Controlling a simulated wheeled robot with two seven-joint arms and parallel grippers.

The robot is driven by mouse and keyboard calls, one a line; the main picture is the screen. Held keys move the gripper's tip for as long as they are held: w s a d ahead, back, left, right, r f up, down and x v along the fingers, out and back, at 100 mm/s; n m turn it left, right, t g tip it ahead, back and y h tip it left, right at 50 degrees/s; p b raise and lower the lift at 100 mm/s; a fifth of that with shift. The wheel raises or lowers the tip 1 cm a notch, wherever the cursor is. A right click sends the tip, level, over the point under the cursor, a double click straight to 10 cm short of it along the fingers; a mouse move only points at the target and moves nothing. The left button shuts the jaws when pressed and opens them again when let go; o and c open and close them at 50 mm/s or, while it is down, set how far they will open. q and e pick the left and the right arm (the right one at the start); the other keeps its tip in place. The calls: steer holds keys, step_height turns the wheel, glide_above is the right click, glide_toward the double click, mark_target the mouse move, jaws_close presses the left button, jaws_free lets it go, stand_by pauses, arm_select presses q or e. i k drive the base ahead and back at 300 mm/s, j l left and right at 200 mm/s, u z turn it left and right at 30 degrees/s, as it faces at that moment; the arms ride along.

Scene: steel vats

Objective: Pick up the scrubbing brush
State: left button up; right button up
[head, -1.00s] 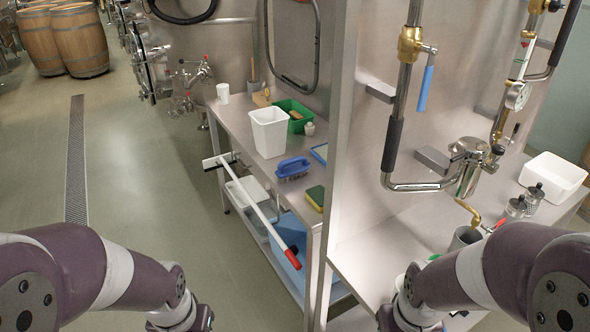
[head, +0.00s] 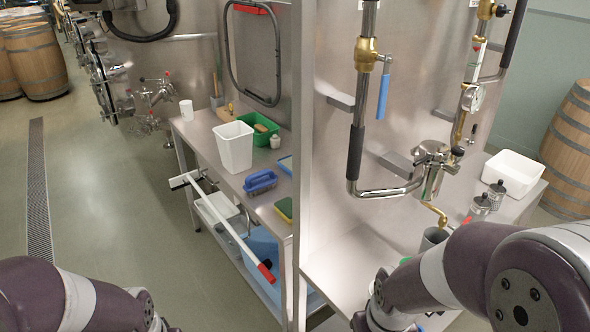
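The scrubbing brush (head: 260,182) has a blue handle-like body with darker bristles below. It lies on the steel table (head: 207,133) in the middle of the head view, in front of a white bin and left of a green-and-yellow sponge (head: 284,208). Nothing is holding it. My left arm shows at the lower left and my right arm at the lower right. Both grippers are below the picture edge, well short of the brush as far as the arms show.
The white bin (head: 233,150) and green tray (head: 262,136) stand behind the brush. A squeegee (head: 225,222) with a red-tipped handle hangs along the table's front edge. A steel partition (head: 297,150) rises right of the table. Pipes and a white tub (head: 513,172) are beyond it.

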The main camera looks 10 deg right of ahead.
mark_target(264, 178)
steer(key=i+j+z, duration=0.1)
steer(key=z, duration=0.35)
steer(key=i+j+z, duration=0.1)
steer(key=z, duration=0.35)
steer(key=i+j+z, duration=0.1)
steer(key=z, duration=0.35)
steer(key=i+j+z, duration=0.15)
steer(key=j, duration=0.4)
steer(key=i+j+z, duration=0.1)
steer(key=j, duration=0.4)
steer(key=i+j+z, duration=0.15)
steer(key=j, duration=0.45)
steer(key=i+j+z, duration=0.1)
steer(key=j, duration=0.45)
